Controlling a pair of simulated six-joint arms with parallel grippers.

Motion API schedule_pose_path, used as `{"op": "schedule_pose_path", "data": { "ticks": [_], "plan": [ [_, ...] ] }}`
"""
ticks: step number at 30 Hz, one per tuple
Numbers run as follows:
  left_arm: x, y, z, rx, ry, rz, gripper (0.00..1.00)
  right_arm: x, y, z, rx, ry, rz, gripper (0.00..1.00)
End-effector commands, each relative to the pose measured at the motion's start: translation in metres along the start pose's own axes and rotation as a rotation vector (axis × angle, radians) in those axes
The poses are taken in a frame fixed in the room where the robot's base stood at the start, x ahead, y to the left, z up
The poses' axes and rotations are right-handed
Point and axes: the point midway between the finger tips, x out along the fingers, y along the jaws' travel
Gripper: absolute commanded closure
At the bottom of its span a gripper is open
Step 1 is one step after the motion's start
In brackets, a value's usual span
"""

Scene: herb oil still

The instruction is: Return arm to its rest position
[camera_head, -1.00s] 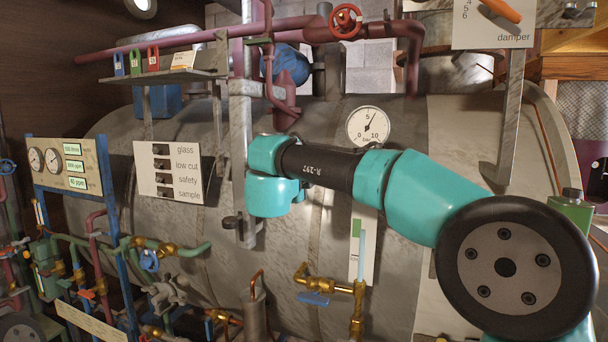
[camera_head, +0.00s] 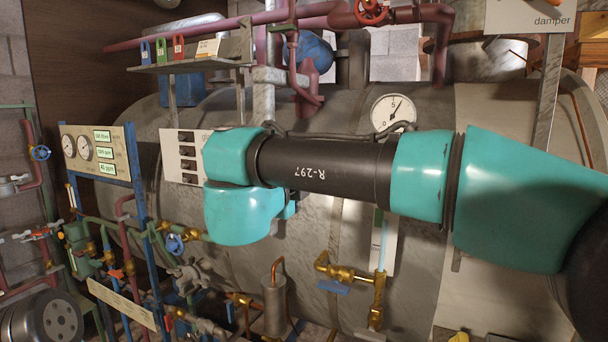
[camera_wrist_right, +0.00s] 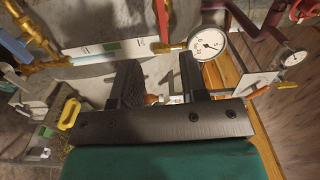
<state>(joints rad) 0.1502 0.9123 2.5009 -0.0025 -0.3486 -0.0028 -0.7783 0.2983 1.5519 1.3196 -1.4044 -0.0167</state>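My right arm (camera_head: 318,168), teal and black with the mark R-297, reaches in from the right edge of the head view and lies nearly level across the middle. Its rounded teal wrist end (camera_head: 238,212) is in front of the big grey tank (camera_head: 285,245). Its fingers are hidden in the head view. In the right wrist view my right gripper (camera_wrist_right: 159,82) has its two black fingers apart, with no object seen held between them. My left gripper is in neither view now.
A round pressure gauge (camera_head: 393,112) shows just above my arm. Brass pipework with a blue handle (camera_head: 334,288) is below it. A gauge panel (camera_head: 98,153), a small shelf (camera_head: 190,68) and green pipes stand at left. The damper plate (camera_head: 530,17) is at upper right.

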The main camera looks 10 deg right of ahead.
Motion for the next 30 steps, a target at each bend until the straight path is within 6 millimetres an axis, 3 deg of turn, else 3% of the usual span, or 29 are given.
{"op": "schedule_pose_path", "data": {
  "ticks": [11,14,17,20,23,30],
  "plan": [
    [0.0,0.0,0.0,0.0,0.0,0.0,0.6,-0.002,0.001,0.0,-0.003,0.0,0.0,0.6],
    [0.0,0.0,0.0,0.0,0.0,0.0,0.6,0.003,0.009,0.005,-0.031,-0.009,-0.01,0.6],
    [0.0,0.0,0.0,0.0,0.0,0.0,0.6,0.017,0.03,0.016,-0.106,-0.033,-0.038,0.6],
    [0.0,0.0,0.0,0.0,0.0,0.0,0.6,0.037,0.066,0.032,-0.23,-0.083,-0.076,0.6],
    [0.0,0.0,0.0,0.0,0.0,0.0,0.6,0.06,0.116,0.05,-0.386,-0.158,-0.11,0.6],
    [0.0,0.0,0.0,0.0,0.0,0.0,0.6,0.099,0.251,0.068,-0.733,-0.387,-0.122,0.6]
  ]
}}
